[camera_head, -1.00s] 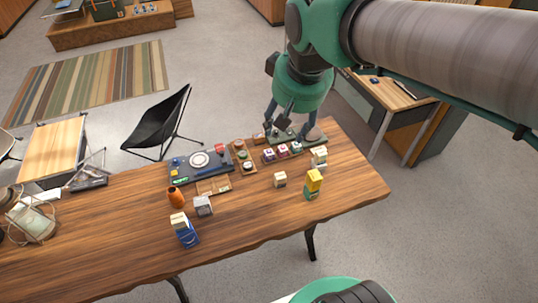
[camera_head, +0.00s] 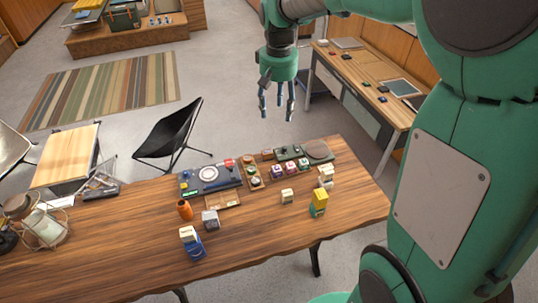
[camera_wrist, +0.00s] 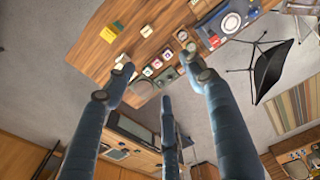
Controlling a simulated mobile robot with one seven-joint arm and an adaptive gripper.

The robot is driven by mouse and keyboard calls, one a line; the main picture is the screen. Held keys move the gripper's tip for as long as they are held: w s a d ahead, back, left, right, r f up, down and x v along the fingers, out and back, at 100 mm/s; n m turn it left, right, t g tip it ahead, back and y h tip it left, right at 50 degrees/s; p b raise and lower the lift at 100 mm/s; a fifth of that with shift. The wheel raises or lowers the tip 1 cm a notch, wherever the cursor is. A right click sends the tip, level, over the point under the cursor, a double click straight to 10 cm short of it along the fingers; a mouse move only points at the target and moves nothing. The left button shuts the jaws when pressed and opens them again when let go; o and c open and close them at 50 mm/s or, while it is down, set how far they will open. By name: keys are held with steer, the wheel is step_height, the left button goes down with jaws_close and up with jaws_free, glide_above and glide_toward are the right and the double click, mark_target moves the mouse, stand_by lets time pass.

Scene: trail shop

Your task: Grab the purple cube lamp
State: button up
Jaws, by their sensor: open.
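The row also shows between my fingers in the wrist view (camera_wrist: 157,63). My gripper (camera_head: 277,108) is open and empty, fingers pointing down. In the head view it appears above and beyond the far table edge, well apart from the cubes.
Left of the row lie a dark board (camera_head: 210,178) and an orange jar (camera_head: 185,209). A yellow-topped stack (camera_head: 319,202), a cream cube (camera_head: 287,195), a grey cube (camera_head: 210,219) and a blue-based stack (camera_head: 192,243) stand nearer. A dark chair (camera_head: 172,138) is behind the table.

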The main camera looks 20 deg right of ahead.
steer(key=w+d+f+g+p, duration=0.3)
steer(key=w+f, duration=1)
steer(key=w, duration=0.1)
steer(key=w+d+f+g+p, duration=0.1)
steer(key=w+f, duration=0.2)
steer(key=f, duration=0.7)
steer(key=w+d+f+g+p, duration=0.1)
steer(key=w+d+f+p, duration=0.1)
steer(key=f, duration=0.7)
steer(key=shift+w+f, duration=0.4)
steer(key=shift+w, duration=0.15)
glide_above(277, 167)
steer(key=w, duration=0.3)
steer(key=shift+s+f+p, duration=0.1)
steer(key=shift+f+p, duration=0.2)
steer(key=shift+f, duration=3.65)
steer(key=shift+s+p+x, duration=0.2)
steer(key=shift+p+x, duration=0.2)
steer(key=shift+x, duration=2.2)
